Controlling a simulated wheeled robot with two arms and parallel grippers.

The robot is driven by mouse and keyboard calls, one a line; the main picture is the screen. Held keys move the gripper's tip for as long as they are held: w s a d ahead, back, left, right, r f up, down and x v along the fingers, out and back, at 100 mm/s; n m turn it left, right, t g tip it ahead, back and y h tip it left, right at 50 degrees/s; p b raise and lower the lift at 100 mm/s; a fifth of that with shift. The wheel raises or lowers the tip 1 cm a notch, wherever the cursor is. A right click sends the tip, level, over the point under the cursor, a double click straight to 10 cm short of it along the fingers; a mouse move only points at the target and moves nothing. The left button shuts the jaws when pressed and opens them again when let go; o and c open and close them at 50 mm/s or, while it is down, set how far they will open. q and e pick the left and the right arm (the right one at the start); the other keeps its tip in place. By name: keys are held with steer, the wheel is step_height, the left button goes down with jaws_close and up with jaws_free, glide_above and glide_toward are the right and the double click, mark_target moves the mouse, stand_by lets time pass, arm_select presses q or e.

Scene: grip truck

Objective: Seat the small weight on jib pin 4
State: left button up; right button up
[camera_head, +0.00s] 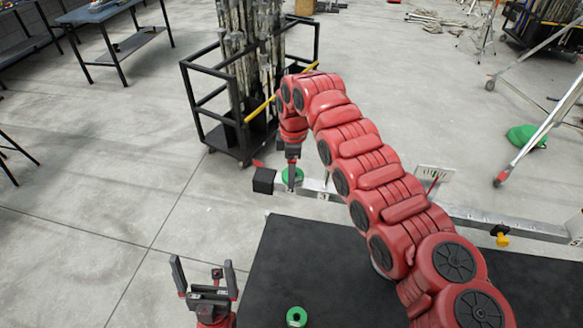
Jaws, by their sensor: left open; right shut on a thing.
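My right gripper (291,182) reaches down at the far left end of the pale metal jib (465,215). It is shut on a green ring-shaped weight (299,176). The weight is at the jib's top face, near its black end block (264,180). The fingers hide the pin there, so I cannot tell whether the weight is around it or just above it. My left gripper (204,270) is open and empty, pointing up at the lower left. A second green ring weight (296,317) lies on the black surface at the bottom.
The black table top (300,255) is mostly bare. My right arm covers the jib's middle. A yellow knob-like part (501,236) hangs by the jib at the right. A black wheeled cart with poles (240,75) stands close behind the jib's left end.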

steer(key=shift+f, duration=0.2)
steer(key=o, duration=0.9)
steer(key=shift+c, duration=0.2)
steer(key=shift+r, duration=0.1)
steer(key=shift+w+r+b, duration=0.1)
steer(key=shift+r+b, duration=0.2)
steer(key=shift+r, duration=0.05)
step_height(320, 180, up, 7)
steer(key=shift+d+r+b, duration=0.1)
steer(key=shift+d+b, duration=0.05)
steer(key=shift+b, duration=0.75)
steer(key=r+p, duration=0.2)
steer(key=r, duration=0.2)
steer(key=r+p, duration=0.2)
steer(key=r, duration=0.2)
steer(key=shift+d+r+p, duration=0.2)
steer(key=shift+r+p, duration=0.05)
steer(key=shift+p, duration=0.05)
steer(key=shift+s+d+r+p, duration=0.1)
steer(key=shift+s+r+p, duration=0.1)
steer(key=shift+r+p, duration=0.25)
